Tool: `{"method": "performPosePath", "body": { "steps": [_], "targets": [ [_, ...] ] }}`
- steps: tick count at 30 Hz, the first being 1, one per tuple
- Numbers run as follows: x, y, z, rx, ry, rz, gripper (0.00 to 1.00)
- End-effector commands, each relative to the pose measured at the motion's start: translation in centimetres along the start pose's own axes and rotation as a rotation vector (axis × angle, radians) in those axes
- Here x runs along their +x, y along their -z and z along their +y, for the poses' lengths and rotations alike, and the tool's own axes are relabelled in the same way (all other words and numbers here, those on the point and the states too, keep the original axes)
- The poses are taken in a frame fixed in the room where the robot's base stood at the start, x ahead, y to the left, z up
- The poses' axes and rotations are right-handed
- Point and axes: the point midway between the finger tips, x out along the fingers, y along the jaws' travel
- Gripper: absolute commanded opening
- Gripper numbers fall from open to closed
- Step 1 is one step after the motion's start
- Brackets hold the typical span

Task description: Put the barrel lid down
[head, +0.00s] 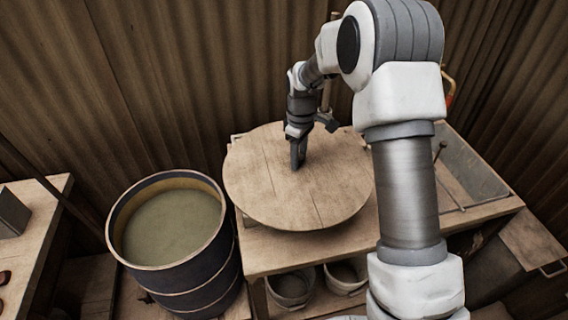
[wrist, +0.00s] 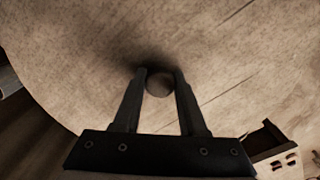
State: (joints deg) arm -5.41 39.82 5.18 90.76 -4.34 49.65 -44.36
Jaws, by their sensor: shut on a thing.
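The barrel lid (head: 265,190) is a large round wooden disc of planks. In the head view it is over the wooden table, to the right of the barrel, with its left rim past the table's left edge. I cannot tell whether it touches the table. My gripper (head: 298,160) points down at the middle of the lid. In the wrist view my gripper (wrist: 160,76) is shut on a small round knob (wrist: 158,86) on the lid (wrist: 80,60). The barrel (head: 190,285) is dark, uncovered, and full of greenish-grey liquid (head: 170,225).
The wooden table (head: 275,255) has a metal basin (head: 475,165) at its right end. Buckets (head: 290,285) stand beneath it. Another bench (head: 35,235) stands at the left. A corrugated wall (head: 200,70) closes the back.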

Motion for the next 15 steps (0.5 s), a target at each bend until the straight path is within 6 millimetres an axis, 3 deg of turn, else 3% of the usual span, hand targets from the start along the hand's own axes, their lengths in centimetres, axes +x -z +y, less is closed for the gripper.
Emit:
{"method": "performPosePath", "body": {
  "steps": [7, 15],
  "targets": [
    [2.6, 4.2, 1.7, 0.000, -0.002, 0.001, 0.00],
    [4.0, 6.4, 2.6, 0.001, -0.002, 0.001, 0.00]
  ]
}}
